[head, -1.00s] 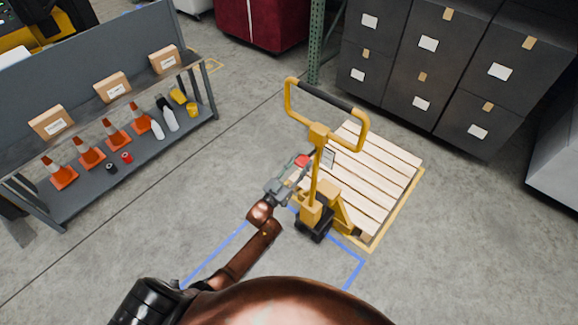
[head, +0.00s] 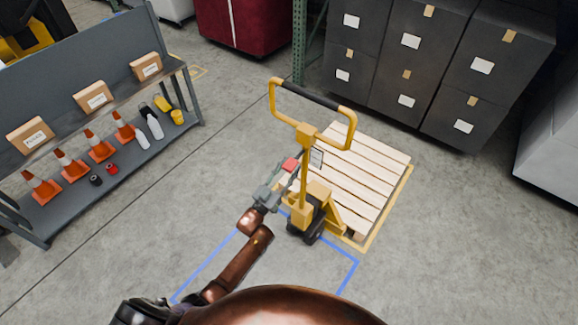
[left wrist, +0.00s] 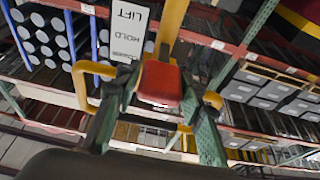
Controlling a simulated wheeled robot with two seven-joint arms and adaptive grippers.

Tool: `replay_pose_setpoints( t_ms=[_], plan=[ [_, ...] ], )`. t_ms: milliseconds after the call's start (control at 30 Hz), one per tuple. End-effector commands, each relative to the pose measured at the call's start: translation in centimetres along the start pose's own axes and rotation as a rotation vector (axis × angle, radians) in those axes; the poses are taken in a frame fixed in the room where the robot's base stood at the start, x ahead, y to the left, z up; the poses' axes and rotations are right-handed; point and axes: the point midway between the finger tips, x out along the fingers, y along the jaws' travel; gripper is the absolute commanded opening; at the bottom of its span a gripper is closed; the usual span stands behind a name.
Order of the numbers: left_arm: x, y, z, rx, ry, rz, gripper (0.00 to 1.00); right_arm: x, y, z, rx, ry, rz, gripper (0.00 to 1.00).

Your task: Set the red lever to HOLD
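The red lever (head: 290,164) is on the left side of the yellow pallet jack's mast (head: 305,178). A white label plate (left wrist: 128,30) with LIFT, HOLD and a smaller unreadable word is beside the lever. Which mark the lever stands at I cannot tell. My right gripper is not in view.
The jack's looped handle (head: 312,95) rises above the lever. Its forks go under a wooden pallet (head: 365,175). A grey shelf (head: 75,195) with cones, bottles and boxes stands left, dark stacked totes (head: 410,75) behind. Blue floor lines (head: 345,282) mark clear floor in front.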

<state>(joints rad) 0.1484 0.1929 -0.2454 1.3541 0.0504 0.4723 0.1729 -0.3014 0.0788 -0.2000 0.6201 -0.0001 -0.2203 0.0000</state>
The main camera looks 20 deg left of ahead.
Motion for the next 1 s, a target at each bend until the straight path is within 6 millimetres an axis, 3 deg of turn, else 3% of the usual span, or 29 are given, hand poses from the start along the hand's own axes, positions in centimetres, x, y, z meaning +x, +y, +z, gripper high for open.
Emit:
replay_pose_setpoints(
  t_ms=[200,567,667,1000],
  plan=[
    [0.1,0.0,-0.2,0.000,0.006,0.000,0.52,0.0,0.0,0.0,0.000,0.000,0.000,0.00],
    [-0.3,-0.1,-0.5,0.001,0.011,0.000,0.52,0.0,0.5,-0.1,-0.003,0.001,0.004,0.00],
    [-1.5,-0.1,-0.4,0.001,0.011,0.000,0.52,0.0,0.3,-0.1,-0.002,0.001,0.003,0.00],
    [-8.4,0.0,-0.3,0.001,0.009,0.000,0.52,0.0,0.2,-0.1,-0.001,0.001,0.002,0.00]
  ],
)
